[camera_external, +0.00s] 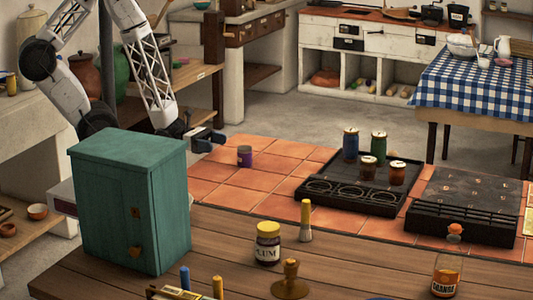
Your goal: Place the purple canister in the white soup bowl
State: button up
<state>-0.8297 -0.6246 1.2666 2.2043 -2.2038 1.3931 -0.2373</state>
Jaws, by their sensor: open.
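A small purple canister (244,157) with an orange mark on its side stands upright on the terracotta tiles of the worktop. My gripper (214,139) is open and empty, a little above and to the left of the canister, and apart from it. Its fingers point toward the right. No white soup bowl shows on the near worktop. A white bowl (461,45) stands on the far checkered table, and I cannot tell if it is the soup bowl. The green cabinet hides part of the worktop behind it.
A green cabinet (130,200) stands in front of my arm. A black tray (330,196) with several canisters and a black stove-like block (462,215) stand to the right. A yellow-lidded jar (267,243) and an orange bottle (447,275) stand in front. Tiles around the purple canister are clear.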

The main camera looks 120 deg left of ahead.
jog(key=shift+w+d+r+m+h, duration=0.25)
jog(key=shift+d+r+m+h, duration=0.15)
jog(key=shift+d+h, duration=0.1)
jog(key=s+d+r+m+g+h, duration=0.1)
jog(key=d+r+m+g+h, duration=0.4)
jog(key=d+m, duration=0.4)
jog(key=d+r+m+g+h, duration=0.4)
jog(key=d+r+m+g, duration=0.4)
jog(key=d+m, duration=0.1)
jog(key=s+r+m+g+y, duration=0.1)
jog(key=s+r+m+y, duration=0.2)
jog(key=r+m+y, duration=0.2)
jog(key=s+r+m+g+y, duration=0.1)
jog(key=s+r+m+y, duration=0.2)
jog(key=r+m+y, duration=0.3)
notch_tip(320, 180, up, 4)
jog(key=m, duration=0.5)
jog(key=shift+f+y, duration=0.2)
jog(key=shift+y, duration=0.1)
